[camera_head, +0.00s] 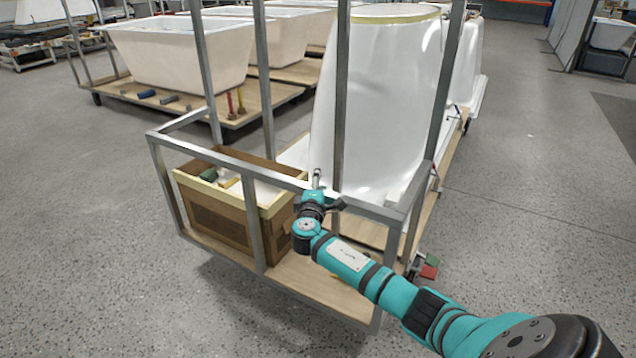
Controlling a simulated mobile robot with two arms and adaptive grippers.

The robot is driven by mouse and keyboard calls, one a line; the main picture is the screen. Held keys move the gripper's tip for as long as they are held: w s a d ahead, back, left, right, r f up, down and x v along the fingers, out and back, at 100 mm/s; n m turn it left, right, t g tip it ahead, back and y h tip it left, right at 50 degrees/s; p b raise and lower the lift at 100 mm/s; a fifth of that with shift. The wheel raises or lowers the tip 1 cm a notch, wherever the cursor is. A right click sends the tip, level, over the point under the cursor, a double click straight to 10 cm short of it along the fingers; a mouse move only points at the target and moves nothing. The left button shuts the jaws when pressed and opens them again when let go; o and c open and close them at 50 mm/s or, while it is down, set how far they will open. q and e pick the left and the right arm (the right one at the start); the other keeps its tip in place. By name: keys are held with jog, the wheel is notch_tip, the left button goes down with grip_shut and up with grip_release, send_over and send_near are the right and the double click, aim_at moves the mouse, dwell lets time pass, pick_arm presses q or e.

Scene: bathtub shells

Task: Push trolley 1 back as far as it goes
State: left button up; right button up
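The nearest trolley, which I take to be trolley 1, has a grey metal frame (235,155) on a wooden deck (315,288). A tall white bathtub shell (385,100) stands upright on it. My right arm reaches in from the lower right, with its gripper (322,196) at the frame's near crossbar, over its middle to right part. The gripper overlaps the bar in the view; I cannot tell whether it touches it or how far its fingers are apart. My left gripper is not in view.
A wooden box (218,217) with small items sits on the deck's near left. Another trolley with white tubs (180,55) stands behind at the left. A red and green piece (428,268) shows by the deck's right side. The grey floor (540,200) at the right is clear.

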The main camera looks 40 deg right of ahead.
jog(key=v, duration=1.2)
